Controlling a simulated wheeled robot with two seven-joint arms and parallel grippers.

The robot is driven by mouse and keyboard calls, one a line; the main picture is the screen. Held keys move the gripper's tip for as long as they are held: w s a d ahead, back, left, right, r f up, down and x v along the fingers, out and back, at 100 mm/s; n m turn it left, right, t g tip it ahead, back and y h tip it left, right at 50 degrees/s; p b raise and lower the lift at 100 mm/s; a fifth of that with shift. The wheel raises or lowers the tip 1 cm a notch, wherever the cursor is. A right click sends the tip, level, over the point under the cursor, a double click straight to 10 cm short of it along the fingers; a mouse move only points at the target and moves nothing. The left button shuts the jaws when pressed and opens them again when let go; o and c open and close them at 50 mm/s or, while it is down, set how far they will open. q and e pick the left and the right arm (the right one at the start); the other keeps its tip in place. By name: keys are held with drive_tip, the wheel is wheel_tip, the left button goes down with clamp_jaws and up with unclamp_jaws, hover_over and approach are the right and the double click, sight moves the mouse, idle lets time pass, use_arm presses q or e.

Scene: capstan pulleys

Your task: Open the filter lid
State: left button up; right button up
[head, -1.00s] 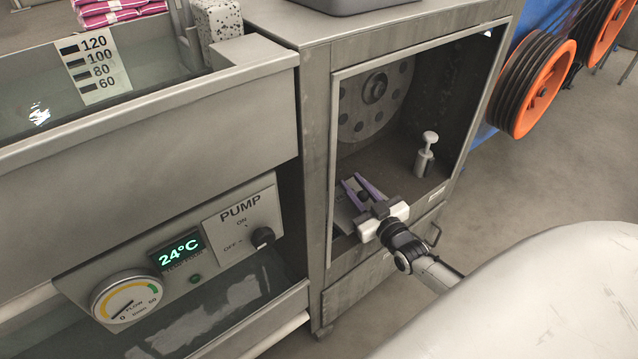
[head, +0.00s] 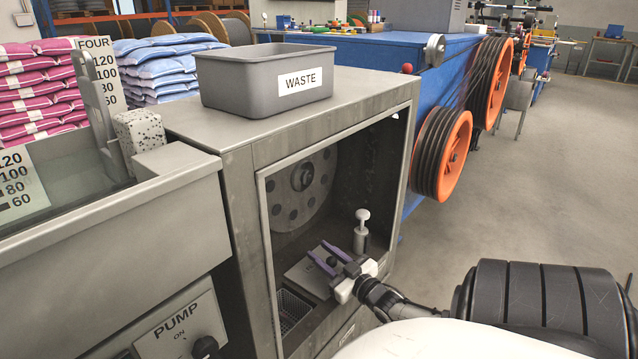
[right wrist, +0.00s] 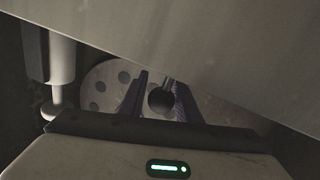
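The filter lid (head: 303,277) is a grey plate with a black knob (head: 332,262), low inside the open cabinet. It looks tilted, and a mesh basket (head: 290,309) shows below its front left edge. My right gripper (head: 317,248) reaches in from the right, its purple fingers on either side of the knob. In the right wrist view the knob (right wrist: 162,100) sits between the fingers with little or no gap, and the tilted lid (right wrist: 180,45) fills the top. The fingers look shut on the knob, though contact is hard to see. My left gripper is not in view.
A white plunger-like post (head: 361,230) stands in the cabinet behind the gripper. A holed disc (head: 302,186) is at the cabinet's back. The cabinet frame (head: 268,250) borders the opening. A grey WASTE bin (head: 262,85) stands on top. Orange pulleys (head: 452,155) are at the right.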

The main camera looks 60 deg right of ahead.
sight(336, 264)
drive_tip(key=shift+o, duration=1.1)
drive_tip(key=shift+a, duration=0.1)
drive_tip(key=shift+s+a, duration=0.1)
drive_tip(key=shift+s, duration=0.1)
drive_tip(key=p+v, duration=0.3)
drive_tip(key=v, duration=0.5)
drive_tip(key=shift+s+p, duration=0.3)
drive_tip(key=shift+s+a, duration=0.3)
drive_tip(key=shift+s, duration=0.3)
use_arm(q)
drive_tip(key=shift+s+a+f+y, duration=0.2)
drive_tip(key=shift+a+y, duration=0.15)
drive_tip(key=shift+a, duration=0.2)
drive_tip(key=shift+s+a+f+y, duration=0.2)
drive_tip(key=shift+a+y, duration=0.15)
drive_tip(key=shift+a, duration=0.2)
